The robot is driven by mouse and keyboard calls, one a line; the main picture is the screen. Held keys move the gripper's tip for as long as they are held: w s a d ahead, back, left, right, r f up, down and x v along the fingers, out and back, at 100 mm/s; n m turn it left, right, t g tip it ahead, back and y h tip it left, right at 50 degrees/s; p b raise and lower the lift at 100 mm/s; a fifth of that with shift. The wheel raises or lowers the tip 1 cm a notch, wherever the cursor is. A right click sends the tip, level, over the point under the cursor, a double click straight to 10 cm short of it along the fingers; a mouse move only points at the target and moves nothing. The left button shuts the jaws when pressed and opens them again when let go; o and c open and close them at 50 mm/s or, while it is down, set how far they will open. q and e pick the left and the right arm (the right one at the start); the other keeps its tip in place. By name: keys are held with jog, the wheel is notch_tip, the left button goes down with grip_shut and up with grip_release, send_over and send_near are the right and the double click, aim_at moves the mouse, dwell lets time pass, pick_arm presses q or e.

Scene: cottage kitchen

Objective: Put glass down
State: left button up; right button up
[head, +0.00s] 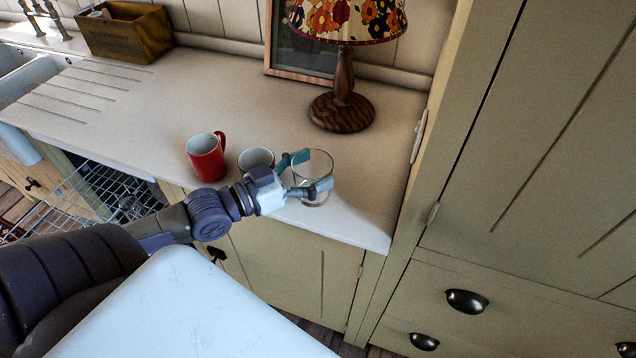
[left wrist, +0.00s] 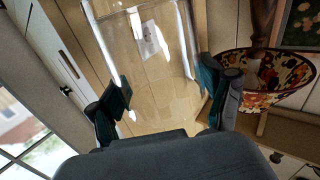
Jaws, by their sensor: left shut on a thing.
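A clear drinking glass (head: 314,168) is upright in the head view, at or just above the front part of the pale countertop (head: 375,160). I cannot tell whether its base touches the counter. My left gripper (head: 308,173) is shut on the glass, with one teal finger on either side of it. In the left wrist view the glass (left wrist: 150,45) fills the space between the fingers (left wrist: 163,92), and the cabinet wood shows through it. My right gripper is in neither view.
A red mug (head: 206,158) and a pale cup (head: 256,160) stand left of the glass. A flowered lamp (head: 343,85) stands behind it. A tall cabinet (head: 530,150) bounds the counter on the right. A wire dishwasher rack (head: 100,195) is pulled out at left.

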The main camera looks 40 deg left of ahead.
pick_arm(q)
jog(key=shift+w+d+f, duration=0.1)
jog(key=shift+w+f, duration=0.35)
jog(key=shift+w, duration=0.4)
jog(key=shift+w+f, duration=0.1)
jog(key=shift+f, duration=1.95)
jog(key=shift+f, duration=0.15)
jog(key=o, duration=1.4)
